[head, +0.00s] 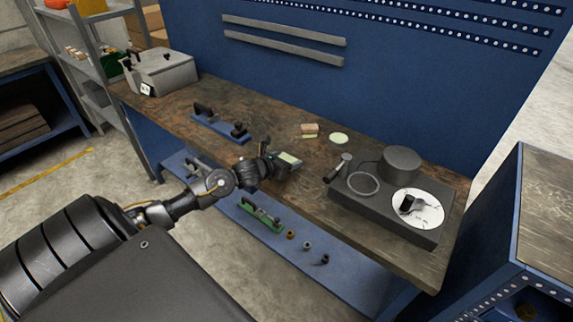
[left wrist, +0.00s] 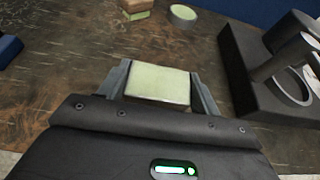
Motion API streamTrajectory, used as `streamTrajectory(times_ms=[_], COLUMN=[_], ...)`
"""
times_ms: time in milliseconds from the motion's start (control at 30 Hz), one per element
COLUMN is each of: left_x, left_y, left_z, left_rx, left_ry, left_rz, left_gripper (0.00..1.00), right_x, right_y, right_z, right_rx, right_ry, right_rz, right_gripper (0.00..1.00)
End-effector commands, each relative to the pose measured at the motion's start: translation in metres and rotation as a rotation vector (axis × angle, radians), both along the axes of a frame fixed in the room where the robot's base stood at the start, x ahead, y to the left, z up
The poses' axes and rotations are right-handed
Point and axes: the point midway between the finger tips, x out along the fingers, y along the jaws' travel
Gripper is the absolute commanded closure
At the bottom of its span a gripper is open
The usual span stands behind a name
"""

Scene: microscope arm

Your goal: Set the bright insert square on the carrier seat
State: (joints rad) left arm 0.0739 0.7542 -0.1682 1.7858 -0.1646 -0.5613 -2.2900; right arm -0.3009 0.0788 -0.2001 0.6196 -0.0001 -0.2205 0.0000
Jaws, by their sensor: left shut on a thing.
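My left gripper (head: 288,163) is shut on a pale yellow-green rectangular block, the bright insert (left wrist: 158,83), and holds it over the workbench. In the left wrist view the insert lies between the two grey fingers, its broad bright face toward the camera. It also shows at the fingertips in the head view (head: 290,158). A dark fixture (head: 350,205) with a ring, a cylinder and a white dial stands on the bench to the right, apart from the gripper. I cannot tell which part is the carrier seat. My right gripper is not in view.
A small tan-and-green block (head: 310,130) and a pale green disc (head: 339,138) lie on the bench beyond the gripper. A blue plate with dark handles (head: 218,127) lies to the left. A grey box (head: 162,74) stands at the far left end. Bench between gripper and fixture is clear.

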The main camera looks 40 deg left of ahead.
Motion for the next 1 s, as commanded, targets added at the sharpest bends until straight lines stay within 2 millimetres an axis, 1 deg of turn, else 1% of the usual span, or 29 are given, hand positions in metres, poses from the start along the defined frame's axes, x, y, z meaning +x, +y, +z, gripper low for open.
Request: streamTrajectory(times_ms=[100, 333, 433, 500, 600, 700, 900, 1000], left_x=[0.006, 0.009, 0.015, 0.014, 0.014, 0.014, 0.014, 0.014], left_y=[0.004, 0.006, 0.01, 0.009, 0.01, 0.01, 0.01, 0.009], left_z=[-0.006, -0.011, -0.021, -0.032, -0.041, -0.044, -0.044, -0.047], left_rx=[-0.002, 0.0, -0.004, -0.003, 0.0, 0.001, 0.001, 0.002], left_ry=[-0.003, -0.004, -0.002, -0.001, -0.003, -0.005, -0.005, -0.004], left_rz=[0.001, 0.0, 0.002, 0.0, 0.0, 0.0, 0.0, -0.001], left_gripper=[0.79, 0.79, 0.79, 0.79, 0.79, 0.79, 0.79, 0.79], right_x=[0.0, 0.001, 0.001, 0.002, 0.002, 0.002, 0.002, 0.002], right_y=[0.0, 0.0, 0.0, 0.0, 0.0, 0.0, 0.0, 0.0], right_z=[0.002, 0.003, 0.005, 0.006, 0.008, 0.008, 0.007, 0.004], right_rx=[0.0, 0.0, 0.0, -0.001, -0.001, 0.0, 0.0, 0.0], right_ry=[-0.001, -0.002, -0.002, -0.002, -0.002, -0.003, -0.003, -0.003], right_rz=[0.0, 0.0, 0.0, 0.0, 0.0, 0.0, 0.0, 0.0], right_gripper=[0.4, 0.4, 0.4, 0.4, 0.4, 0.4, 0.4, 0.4])
